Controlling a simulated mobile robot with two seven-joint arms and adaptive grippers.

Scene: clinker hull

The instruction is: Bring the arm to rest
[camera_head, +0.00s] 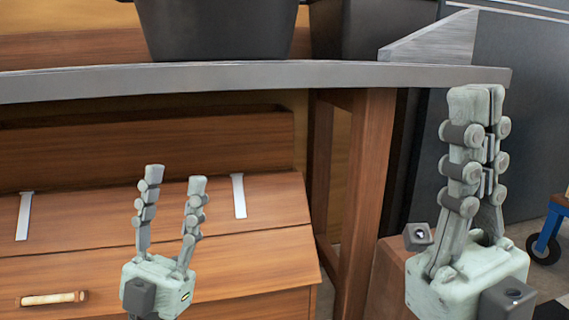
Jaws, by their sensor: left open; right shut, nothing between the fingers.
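My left gripper (173,178) points upward at the lower left, in front of the wooden chest. Its two fingers stand apart with nothing between them. My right gripper (476,92) points upward at the right, in front of the table's right end. Its fingers are pressed together and hold nothing. Both grippers are pale green-grey with dark joints. The arms behind them are mostly out of view below the frame.
A grey-edged table (250,76) with wooden legs (362,200) spans the view. Dark bins (218,30) stand on it. A wooden chest (75,245) with metal straps and a handle (52,299) sits beneath. A blue-framed wheeled cart (549,232) shows at the right edge.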

